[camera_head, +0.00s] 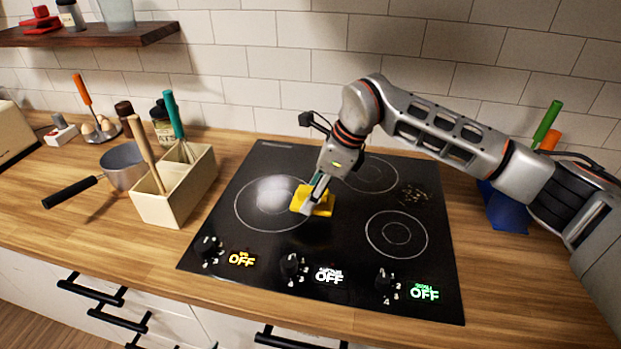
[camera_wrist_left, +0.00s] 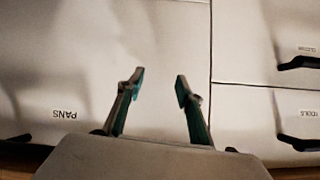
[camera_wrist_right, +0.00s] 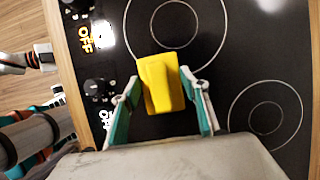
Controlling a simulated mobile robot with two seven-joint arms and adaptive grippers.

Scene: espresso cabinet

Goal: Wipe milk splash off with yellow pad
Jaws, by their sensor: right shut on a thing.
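The yellow pad (camera_head: 313,203) is on the black cooktop, at the right edge of the left ring. My right gripper (camera_head: 319,188) is shut on it from above; in the right wrist view the pad (camera_wrist_right: 160,84) sits between the two fingers. A pale, whitish patch (camera_head: 272,190), which looks like the milk splash, lies inside the left ring, just left of the pad. I cannot tell it from glare with certainty. My left gripper (camera_wrist_left: 158,88) is open and empty in front of white drawer fronts; it is outside the head view.
The cooktop (camera_head: 330,240) has knobs and OFF displays along its front edge. Dark specks (camera_head: 415,195) lie at its right. A cream utensil box (camera_head: 180,200) and a saucepan (camera_head: 122,165) stand left. A blue holder (camera_head: 507,208) stands behind my right arm.

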